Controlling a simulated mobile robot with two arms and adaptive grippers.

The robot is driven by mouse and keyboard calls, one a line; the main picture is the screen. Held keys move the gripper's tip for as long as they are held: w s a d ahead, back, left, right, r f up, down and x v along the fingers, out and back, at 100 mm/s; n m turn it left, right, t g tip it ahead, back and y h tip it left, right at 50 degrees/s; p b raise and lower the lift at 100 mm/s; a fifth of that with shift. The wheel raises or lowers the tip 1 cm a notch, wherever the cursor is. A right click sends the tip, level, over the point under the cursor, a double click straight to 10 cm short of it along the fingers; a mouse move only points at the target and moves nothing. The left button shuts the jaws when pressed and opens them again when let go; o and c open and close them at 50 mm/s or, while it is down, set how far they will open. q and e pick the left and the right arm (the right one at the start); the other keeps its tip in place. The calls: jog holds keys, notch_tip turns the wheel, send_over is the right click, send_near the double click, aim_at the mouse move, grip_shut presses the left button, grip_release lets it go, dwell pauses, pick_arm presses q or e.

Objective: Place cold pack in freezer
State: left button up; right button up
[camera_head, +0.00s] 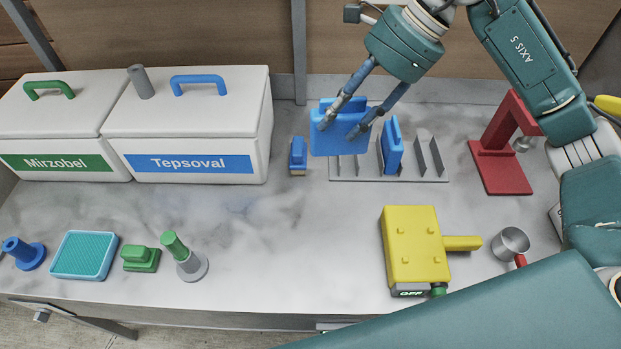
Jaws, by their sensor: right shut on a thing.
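My right gripper (340,127) comes down from the top right and is shut on a blue pack (339,143), a flat block with a raised top edge. The pack is upright at the left end of a grey slotted rack (420,177); I cannot tell whether it is clear of the rack. A second blue pack (392,146) stands in the rack just right of it. Two white lidded boxes stand at the left: one labelled Mirzobel (50,115) in green, one labelled Tepsoval (200,120) in blue. Both lids look closed. No box is marked as a freezer. My left gripper is out of view.
A small blue-topped block (298,154) sits between the Tepsoval box and the rack. A red stand (502,160), yellow device (415,247) reading OFF and metal cup (510,243) are at right. A teal tray (84,255) and small items line the front left. The middle counter is clear.

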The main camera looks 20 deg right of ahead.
jog(key=shift+w+d+r+m, duration=0.1)
jog(key=shift+w+r+m, duration=0.1)
jog(key=shift+r+m, duration=0.15)
jog(key=shift+w+f+m, duration=0.15)
jog(key=shift+f+m, duration=0.1)
jog(key=shift+f, duration=0.05)
jog(key=shift+t, duration=0.3)
notch_tip(320, 180, down, 20)
jog(key=p, duration=0.4)
jog(key=shift+r, duration=0.25)
jog(key=o, duration=1.4)
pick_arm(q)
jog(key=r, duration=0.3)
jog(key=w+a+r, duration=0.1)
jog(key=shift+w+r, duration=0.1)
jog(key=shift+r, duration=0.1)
